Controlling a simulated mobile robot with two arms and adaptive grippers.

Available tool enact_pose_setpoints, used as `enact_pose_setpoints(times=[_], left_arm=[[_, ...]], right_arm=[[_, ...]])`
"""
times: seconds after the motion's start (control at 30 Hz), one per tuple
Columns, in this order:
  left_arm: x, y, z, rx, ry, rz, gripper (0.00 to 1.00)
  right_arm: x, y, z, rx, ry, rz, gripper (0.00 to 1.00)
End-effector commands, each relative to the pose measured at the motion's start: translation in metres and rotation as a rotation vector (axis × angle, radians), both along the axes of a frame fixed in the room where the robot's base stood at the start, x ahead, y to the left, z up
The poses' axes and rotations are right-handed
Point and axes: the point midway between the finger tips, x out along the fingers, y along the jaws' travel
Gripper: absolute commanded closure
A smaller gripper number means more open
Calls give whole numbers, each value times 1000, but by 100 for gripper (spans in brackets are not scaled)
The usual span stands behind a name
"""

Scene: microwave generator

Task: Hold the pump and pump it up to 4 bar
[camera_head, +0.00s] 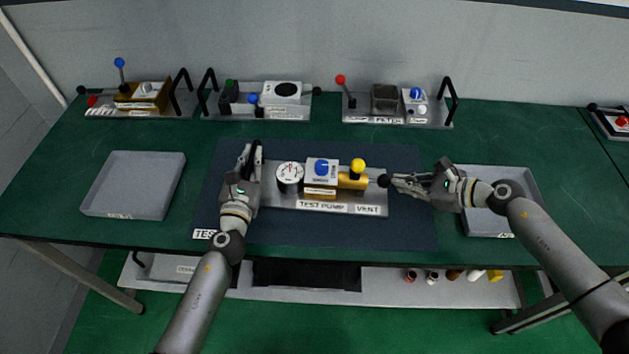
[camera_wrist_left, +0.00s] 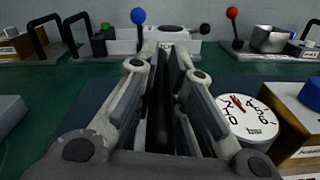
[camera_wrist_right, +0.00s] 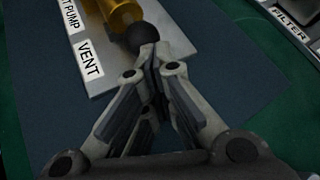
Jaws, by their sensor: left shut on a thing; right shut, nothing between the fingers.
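The test pump (camera_head: 285,203) is a grey plate lying on a dark mat at the table's centre. It carries a round white gauge (camera_head: 290,172), a block with a blue knob (camera_head: 321,167), a brass cylinder with a yellow ball, and a black ball (camera_head: 383,180) at its right end. In the left wrist view the gauge's (camera_wrist_left: 245,118) red needle points between 2 and 4. My left gripper (camera_head: 256,150) is shut on the pump's dark handle (camera_wrist_left: 160,105) at the plate's left end, mostly hidden by the fingers. My right gripper (camera_head: 396,180) is shut and empty, its tips at the black ball (camera_wrist_right: 141,37).
Grey trays stand at left (camera_head: 133,185) and right (camera_head: 520,180). Several panels with levers and black handles line the table's back, including one with a red-tipped lever (camera_head: 350,100). The mat (camera_head: 330,232) in front of the pump is clear. A shelf (camera_head: 380,288) lies below.

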Motion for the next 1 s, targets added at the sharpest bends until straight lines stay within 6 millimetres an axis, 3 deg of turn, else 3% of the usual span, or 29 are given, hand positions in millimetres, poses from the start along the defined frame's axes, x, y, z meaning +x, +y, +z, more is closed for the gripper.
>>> enact_pose_setpoints(times=[0.13,0.53,1.0], left_arm=[[-2,-2,-7,0,13,-5,100],[-2,-2,-8,0,13,-5,100],[-2,-2,-8,0,13,-5,100]], right_arm=[[-1,10,-2,1,3,5,100],[-2,11,-3,1,4,4,100],[-3,-28,-4,-1,6,2,100]])
